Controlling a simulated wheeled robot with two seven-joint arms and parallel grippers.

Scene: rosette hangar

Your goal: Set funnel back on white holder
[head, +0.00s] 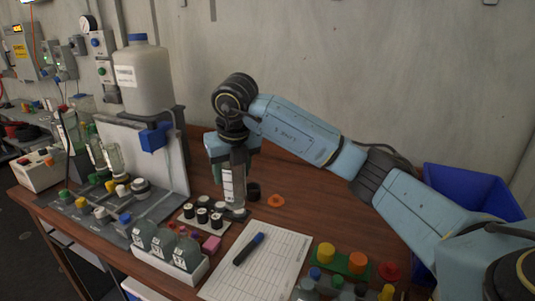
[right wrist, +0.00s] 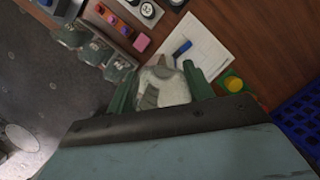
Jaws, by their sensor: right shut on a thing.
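My right gripper (head: 232,157) points down over the table and is shut on a pale labelled vessel (head: 233,186). In the right wrist view the vessel (right wrist: 165,90) sits between the green fingers, whitish and rounded with a grey patch. I cannot tell whether it is the funnel. Its lower end is close to the table; contact is unclear. A white holder (head: 184,277) with several labelled glass bottles stands to its left and nearer. A small orange flanged piece (head: 276,201) lies right of the gripper. My left gripper is not in view.
A small rack of black-capped vials (head: 203,215) stands close left of the held vessel. A black ring (head: 253,191) lies beside it. A paper sheet (head: 275,250) with a marker (head: 249,248) lies in front. A blue crate (head: 470,190) is at right. Bare table lies behind the sheet.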

